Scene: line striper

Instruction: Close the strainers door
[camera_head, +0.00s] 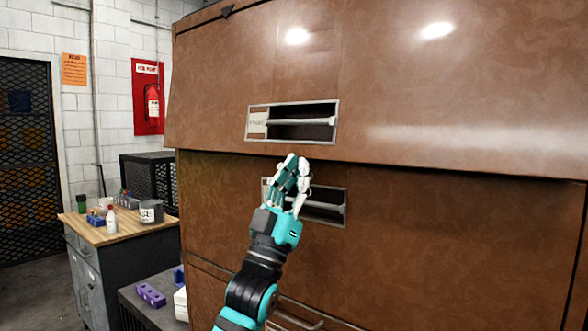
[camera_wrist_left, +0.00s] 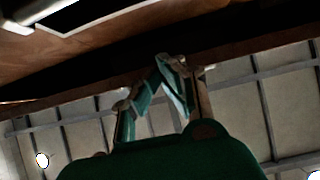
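The brown strainers door (camera_head: 400,85) is the upper panel of a large brown cabinet. It has a recessed handle (camera_head: 300,122) with a pale bar. Its lower edge stands out over the panel below, with a dark gap under it. My left gripper (camera_head: 296,162) is just below that edge, in front of the lower panel's handle. Its fingers (camera_wrist_left: 165,65) come together at the tips with nothing between them. In the left wrist view the door's underside and a dark gap lie above the fingertips. I cannot tell whether they touch the door. My right gripper is not in view.
The lower brown panel (camera_head: 450,250) has its own recessed handle (camera_head: 330,205), partly hidden by my gripper. At left stand a wood-topped workbench (camera_head: 125,226) with bottles and a low grey surface with a purple rack (camera_head: 150,295). A fire extinguisher (camera_head: 152,103) hangs on the wall.

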